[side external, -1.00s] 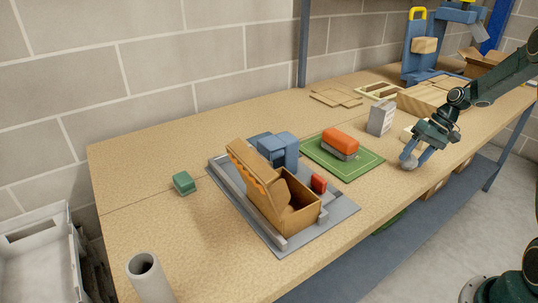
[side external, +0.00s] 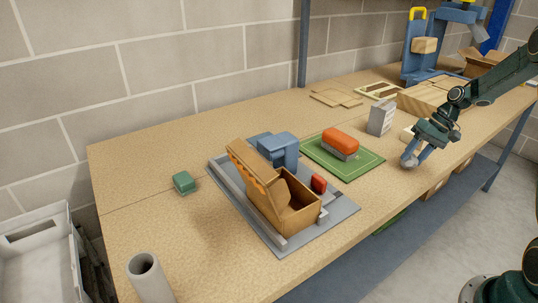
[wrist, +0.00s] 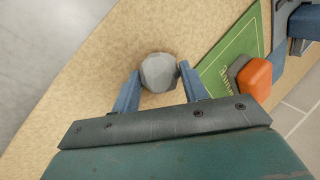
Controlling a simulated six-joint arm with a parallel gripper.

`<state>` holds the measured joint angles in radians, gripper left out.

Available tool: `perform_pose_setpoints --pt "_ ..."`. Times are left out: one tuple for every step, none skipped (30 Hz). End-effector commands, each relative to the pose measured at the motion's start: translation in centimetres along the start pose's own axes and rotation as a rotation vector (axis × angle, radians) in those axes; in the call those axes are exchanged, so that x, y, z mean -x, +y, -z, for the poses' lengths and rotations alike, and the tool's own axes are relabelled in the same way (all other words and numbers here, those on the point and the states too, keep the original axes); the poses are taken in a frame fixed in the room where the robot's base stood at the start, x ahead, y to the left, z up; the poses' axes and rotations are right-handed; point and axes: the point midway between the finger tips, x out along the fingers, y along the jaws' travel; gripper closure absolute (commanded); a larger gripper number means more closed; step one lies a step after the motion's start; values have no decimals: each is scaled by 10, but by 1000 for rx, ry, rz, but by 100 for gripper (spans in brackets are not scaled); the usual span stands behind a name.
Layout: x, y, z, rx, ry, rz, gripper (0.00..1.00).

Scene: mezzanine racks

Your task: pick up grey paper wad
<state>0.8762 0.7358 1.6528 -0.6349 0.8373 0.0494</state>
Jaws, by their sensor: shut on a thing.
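The grey paper wad (wrist: 158,72) is a rounded, faceted grey lump between the blue fingertips of my gripper (wrist: 156,78) in the wrist view. In the side external view, the wad (side external: 408,161) shows at the end of my gripper (side external: 413,156), near the table's front edge at the right. My gripper is shut on the wad. I cannot tell whether the wad touches the table.
A green mat (side external: 352,166) with an orange and grey block (side external: 340,141) lies left of my gripper. A pale grey box (side external: 381,118) stands behind it. A grey tray (side external: 337,212) holds an open brown box (side external: 268,200). The table's front edge is close by.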

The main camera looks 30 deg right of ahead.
Motion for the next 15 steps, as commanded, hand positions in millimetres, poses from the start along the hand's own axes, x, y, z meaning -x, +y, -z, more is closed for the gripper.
perform_pose_setpoints --pt "3 -1 0 1 2 -1 77" --pt "4 -2 0 0 2 -1 77" --pt "6 -3 1 0 2 -1 77" --pt "9 -4 1 0 2 -1 77" --pt "11 -5 1 0 2 -1 77" --pt "15 -7 1 1 3 -1 77" --pt "19 -8 1 2 4 -1 77" --pt "22 -10 1 1 4 -2 77" --pt "27 -12 0 1 3 -2 77" --pt "31 -14 1 2 3 -1 77" --pt "36 -17 1 2 4 -1 77" --pt "43 -20 1 2 4 -2 77" --pt "48 -22 1 2 5 -2 77" --pt "54 -25 1 2 5 -3 77" --pt "61 -29 1 2 5 -1 77"
